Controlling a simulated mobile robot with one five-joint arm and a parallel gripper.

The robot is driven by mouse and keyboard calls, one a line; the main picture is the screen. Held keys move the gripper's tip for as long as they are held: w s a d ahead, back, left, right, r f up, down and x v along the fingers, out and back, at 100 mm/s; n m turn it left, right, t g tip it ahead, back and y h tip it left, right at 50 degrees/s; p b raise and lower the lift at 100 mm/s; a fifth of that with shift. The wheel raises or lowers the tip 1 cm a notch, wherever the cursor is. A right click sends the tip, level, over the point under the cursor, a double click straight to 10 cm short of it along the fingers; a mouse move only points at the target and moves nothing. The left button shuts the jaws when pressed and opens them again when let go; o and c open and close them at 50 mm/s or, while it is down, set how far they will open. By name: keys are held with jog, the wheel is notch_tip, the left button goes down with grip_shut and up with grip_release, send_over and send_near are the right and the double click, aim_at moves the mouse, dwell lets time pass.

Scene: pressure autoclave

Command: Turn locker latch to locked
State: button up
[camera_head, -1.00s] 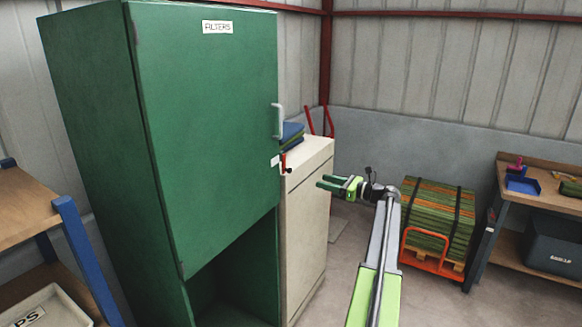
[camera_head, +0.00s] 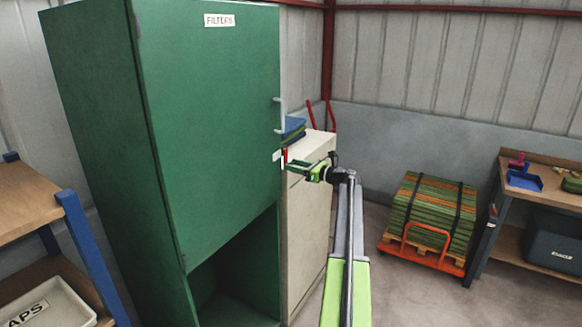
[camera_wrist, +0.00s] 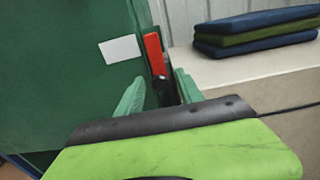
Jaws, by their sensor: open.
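The green locker (camera_head: 215,120) stands at left with its upper door shut and a "FILTERS" label on it. The red latch (camera_head: 285,155) is at the door's right edge, below the pale handle (camera_head: 279,115). In the wrist view the red latch (camera_wrist: 154,54) stands nearly upright, leaning slightly, beside a blank white plate (camera_wrist: 120,49). Its dark lower end sits between my fingertips. My gripper (camera_head: 292,164) is open, with its green fingers on either side of the latch's lower end; the wrist view shows the fingers too (camera_wrist: 158,92). I cannot tell whether they touch it.
A cream cabinet (camera_head: 307,225) stands right behind the locker, with folded blue and green cloths (camera_head: 293,129) on top. A strapped green stack (camera_head: 433,208) sits on an orange pallet truck (camera_head: 425,256). A workbench (camera_head: 548,190) is at right. Open floor lies between.

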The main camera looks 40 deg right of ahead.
jog(key=shift+w+a, duration=0.15)
jog(key=shift+w, duration=0.45)
jog(key=shift+c, duration=0.3)
grip_shut()
dwell(0.6)
